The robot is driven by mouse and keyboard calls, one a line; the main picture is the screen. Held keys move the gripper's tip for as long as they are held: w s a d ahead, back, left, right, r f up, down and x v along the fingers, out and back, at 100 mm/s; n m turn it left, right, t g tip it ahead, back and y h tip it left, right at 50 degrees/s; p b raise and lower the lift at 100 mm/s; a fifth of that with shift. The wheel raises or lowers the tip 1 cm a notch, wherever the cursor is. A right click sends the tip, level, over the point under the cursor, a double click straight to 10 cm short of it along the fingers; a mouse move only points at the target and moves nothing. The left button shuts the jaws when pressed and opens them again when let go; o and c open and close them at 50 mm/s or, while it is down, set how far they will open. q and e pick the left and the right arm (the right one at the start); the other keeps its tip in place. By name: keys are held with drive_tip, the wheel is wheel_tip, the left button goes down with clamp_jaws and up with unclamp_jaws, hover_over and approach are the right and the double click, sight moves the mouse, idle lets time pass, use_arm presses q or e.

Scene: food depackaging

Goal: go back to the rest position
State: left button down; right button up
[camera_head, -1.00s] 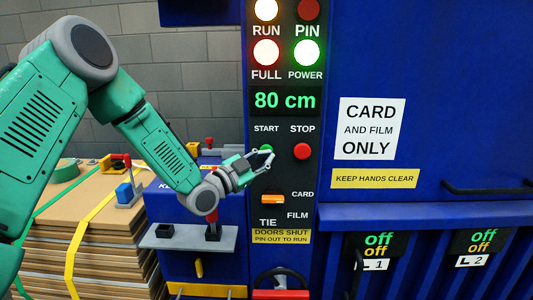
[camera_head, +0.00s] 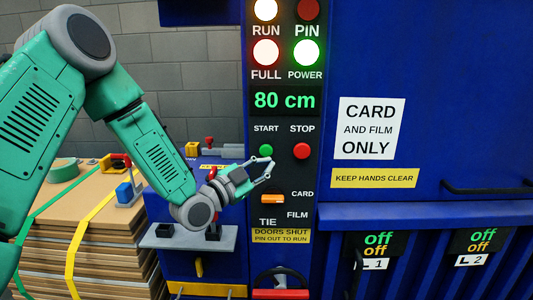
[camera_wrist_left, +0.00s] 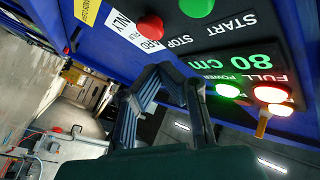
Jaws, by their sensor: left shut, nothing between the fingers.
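My left gripper (camera_head: 267,168) is shut and empty in the head view. It hovers in front of the control panel, just below the green START button (camera_head: 266,150) and left of the red STOP button (camera_head: 302,151). In the left wrist view the fingers (camera_wrist_left: 165,78) reach toward the panel, with the green START button (camera_wrist_left: 196,7) and red STOP button (camera_wrist_left: 150,27) beyond them. My right gripper is in neither view.
The blue machine (camera_head: 430,90) fills the right side. An orange card/film switch (camera_head: 273,199) sits just below my gripper. A grey shelf (camera_head: 165,241) and a cardboard stack (camera_head: 95,225) stand at the left.

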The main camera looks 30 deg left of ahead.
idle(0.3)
use_arm(q)
drive_tip(key=s+d+f+n+g+y+b, duration=0.1)
drive_tip(key=s+d+f+n+g+b, duration=0.2)
drive_tip(key=f, duration=0.7)
drive_tip(key=s+d+f+g+b, duration=0.1)
drive_tip(key=s+d+f+g, duration=0.2)
drive_tip(key=f, duration=0.6)
drive_tip(key=s+d+f+n+g+y+b, duration=0.1)
drive_tip(key=s+f+n+g+b, duration=0.3)
drive_tip(key=f, duration=0.6)
drive_tip(key=s+f+n+g+y+b, duration=0.1)
drive_tip(key=s+f+g, duration=0.1)
drive_tip(key=s+f, duration=0.4)
drive_tip(key=s+f+g+y+b, duration=0.1)
drive_tip(key=s+f+g, duration=0.2)
drive_tip(key=s, duration=0.9)
drive_tip(key=s+f+n+g+b, duration=0.1)
drive_tip(key=s+f+g, duration=0.2)
drive_tip(key=s+f, duration=0.6)
drive_tip(key=shift+s+d+f+n+y, duration=0.25)
drive_tip(key=shift+d+n+y, duration=0.05)
drive_tip(key=shift+d+y, duration=0.1)
drive_tip(key=shift+w, duration=0.15)
idle(1.5)
